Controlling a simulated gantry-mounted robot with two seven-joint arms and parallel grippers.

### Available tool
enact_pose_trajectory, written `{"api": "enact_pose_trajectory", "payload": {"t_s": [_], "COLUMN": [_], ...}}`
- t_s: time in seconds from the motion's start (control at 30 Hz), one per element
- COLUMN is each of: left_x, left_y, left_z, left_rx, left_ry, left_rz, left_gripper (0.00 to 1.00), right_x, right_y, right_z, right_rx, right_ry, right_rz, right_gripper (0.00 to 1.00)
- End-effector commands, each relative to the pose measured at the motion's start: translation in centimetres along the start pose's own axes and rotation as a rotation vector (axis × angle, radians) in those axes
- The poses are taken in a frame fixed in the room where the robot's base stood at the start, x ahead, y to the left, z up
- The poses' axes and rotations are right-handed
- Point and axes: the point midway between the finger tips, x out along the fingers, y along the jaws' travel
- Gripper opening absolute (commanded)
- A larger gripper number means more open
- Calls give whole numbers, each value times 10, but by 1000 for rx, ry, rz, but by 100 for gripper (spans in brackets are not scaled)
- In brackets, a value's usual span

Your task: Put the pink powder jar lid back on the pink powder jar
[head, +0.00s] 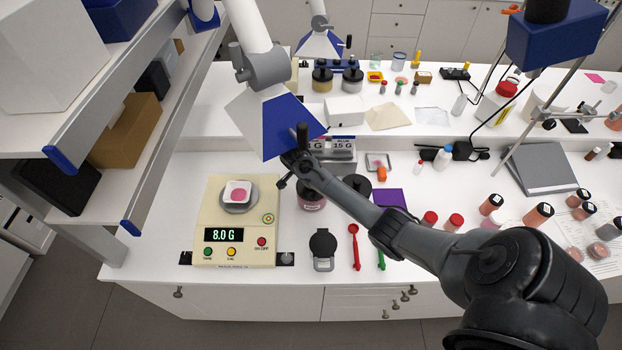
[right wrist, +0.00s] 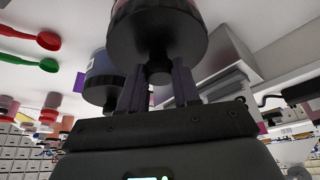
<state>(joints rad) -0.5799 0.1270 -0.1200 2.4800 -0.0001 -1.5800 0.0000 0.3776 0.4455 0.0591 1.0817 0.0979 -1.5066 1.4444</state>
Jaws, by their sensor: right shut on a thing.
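The pink powder jar (head: 312,203) stands on the bench right of the scale, its upper part hidden by my right arm. My right gripper (head: 299,163) is above the jar. In the right wrist view, my right gripper's fingers (right wrist: 157,92) are shut on the knob of the black pink powder jar lid (right wrist: 155,35). The lid is against or very near the jar's pinkish body, of which only a sliver shows at the top edge. I cannot tell whether it is fully seated. My left gripper is not in view.
A second dark-lidded jar (head: 357,188) stands close to the right; its lid also shows in the right wrist view (right wrist: 104,92). A scale (head: 236,222) reading 8.0 G holds a dish of pink powder (head: 237,191). A lamp shade (head: 275,122) hangs close by. Red and green scoops (head: 354,245) lie in front.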

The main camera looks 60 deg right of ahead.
Motion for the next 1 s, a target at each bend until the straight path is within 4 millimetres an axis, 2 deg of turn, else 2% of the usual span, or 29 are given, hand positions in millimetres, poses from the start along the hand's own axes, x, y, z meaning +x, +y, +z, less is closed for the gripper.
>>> {"api": "enact_pose_trajectory", "payload": {"t_s": [0.9,0.93,1.0], "left_x": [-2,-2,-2], "left_y": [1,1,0], "left_z": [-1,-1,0], "left_rx": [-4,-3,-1], "left_ry": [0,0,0], "left_rz": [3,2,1], "left_gripper": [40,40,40], "right_x": [4,5,4], "right_y": [0,0,0], "right_z": [2,2,2], "right_rx": [0,0,0], "right_ry": [0,0,0], "right_rz": [0,0,0], "right_gripper": [0,35,45]}}
